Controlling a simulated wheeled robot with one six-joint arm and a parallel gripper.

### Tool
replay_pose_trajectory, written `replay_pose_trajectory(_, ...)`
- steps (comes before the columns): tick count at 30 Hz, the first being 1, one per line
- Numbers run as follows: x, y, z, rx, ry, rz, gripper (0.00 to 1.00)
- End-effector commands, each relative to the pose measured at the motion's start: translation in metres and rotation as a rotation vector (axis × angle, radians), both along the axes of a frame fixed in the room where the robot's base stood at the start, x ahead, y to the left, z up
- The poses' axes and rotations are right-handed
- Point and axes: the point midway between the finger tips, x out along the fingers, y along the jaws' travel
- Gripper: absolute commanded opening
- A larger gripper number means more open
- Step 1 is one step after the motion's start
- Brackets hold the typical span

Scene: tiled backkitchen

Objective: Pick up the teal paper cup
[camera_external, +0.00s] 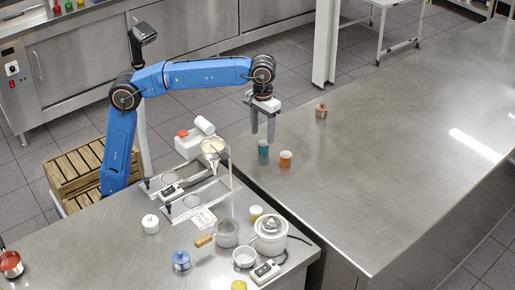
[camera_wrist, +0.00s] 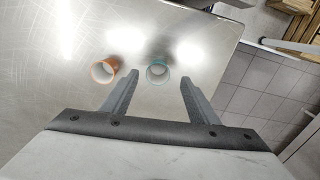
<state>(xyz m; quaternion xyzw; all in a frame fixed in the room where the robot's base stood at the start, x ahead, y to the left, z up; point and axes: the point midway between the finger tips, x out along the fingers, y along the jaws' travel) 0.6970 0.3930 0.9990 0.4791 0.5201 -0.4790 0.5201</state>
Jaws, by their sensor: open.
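The teal paper cup (camera_external: 263,148) stands upright near the left edge of the steel counter (camera_external: 390,170). In the wrist view the teal cup (camera_wrist: 157,71) shows its open top between and beyond my two fingertips. My gripper (camera_external: 263,138) points down above the teal cup and is open, with nothing between its fingers. In the wrist view my gripper (camera_wrist: 157,75) has its fingers spread on either side of the cup. I cannot tell the exact height gap between fingertips and cup rim.
An orange cup (camera_external: 285,158) stands close beside the teal cup, and it also shows in the wrist view (camera_wrist: 103,71). A copper-coloured pot (camera_external: 321,111) stands farther back. A cluttered second counter (camera_external: 110,245) is at the front left. The counter's right side is clear.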

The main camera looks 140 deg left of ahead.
Motion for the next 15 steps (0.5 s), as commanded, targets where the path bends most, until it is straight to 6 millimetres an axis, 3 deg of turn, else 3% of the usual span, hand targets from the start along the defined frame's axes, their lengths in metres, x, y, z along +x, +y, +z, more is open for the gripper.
replay_pose_trajectory(6,0.003,0.002,-0.029,0.0,0.001,0.0,0.54)
replay_pose_trajectory(15,0.004,0.002,-0.039,0.002,-0.002,0.0,0.54)
